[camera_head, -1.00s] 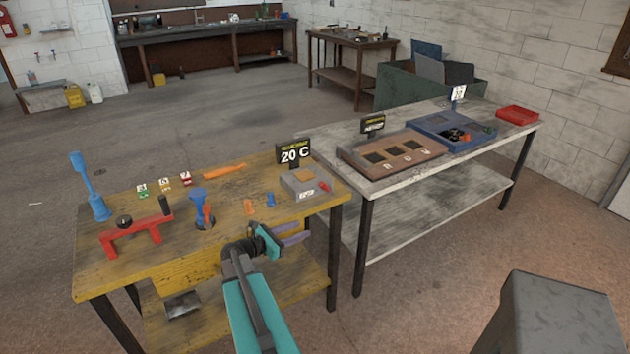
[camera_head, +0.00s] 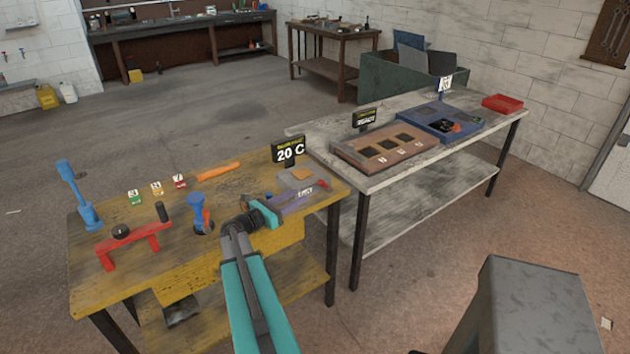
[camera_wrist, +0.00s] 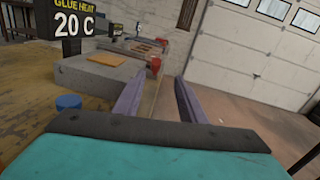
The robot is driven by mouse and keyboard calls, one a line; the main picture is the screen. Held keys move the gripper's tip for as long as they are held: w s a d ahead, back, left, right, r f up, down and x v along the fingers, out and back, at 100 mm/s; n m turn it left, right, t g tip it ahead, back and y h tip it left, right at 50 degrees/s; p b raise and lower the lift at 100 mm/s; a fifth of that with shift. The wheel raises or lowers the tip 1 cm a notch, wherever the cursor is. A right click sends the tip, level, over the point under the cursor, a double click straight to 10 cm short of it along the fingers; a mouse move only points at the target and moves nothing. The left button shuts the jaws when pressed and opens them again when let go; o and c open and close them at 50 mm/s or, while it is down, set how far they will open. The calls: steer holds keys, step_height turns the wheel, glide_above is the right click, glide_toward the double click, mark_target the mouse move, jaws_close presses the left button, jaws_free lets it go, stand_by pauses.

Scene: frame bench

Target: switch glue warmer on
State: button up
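The glue warmer is a grey box (camera_head: 290,182) with a tan pad on top, at the right end of the yellow bench. It also shows in the wrist view (camera_wrist: 100,75). A black sign (camera_head: 289,152) behind it reads 20 C, and in the wrist view (camera_wrist: 73,20) "GLUE HEAT 20 C". A red lever (camera_head: 323,186) is at its right side; it also shows in the wrist view (camera_wrist: 155,66), just beyond my fingertips. My gripper (camera_head: 301,198) is open and empty, its purple fingers apart along the warmer's front. Contact with the lever cannot be told.
A blue peg (camera_wrist: 68,103) stands left of my fingers. Left on the yellow bench (camera_head: 95,280) are a red frame (camera_head: 135,243), a blue stand (camera_head: 200,215) and an orange tool (camera_head: 218,171). A grey bench (camera_head: 345,170) with trays stands to the right.

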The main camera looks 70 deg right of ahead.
mark_target(319, 183)
steer(key=shift+w+a, duration=0.1)
steer(key=shift+w, duration=0.15)
steer(key=shift+s+d+p, duration=0.25)
steer(key=shift+d+p, duration=0.1)
steer(key=shift+d, duration=0.3)
steer(key=p+x, duration=0.4)
steer(key=x, duration=0.8)
steer(key=shift+w+d, duration=0.1)
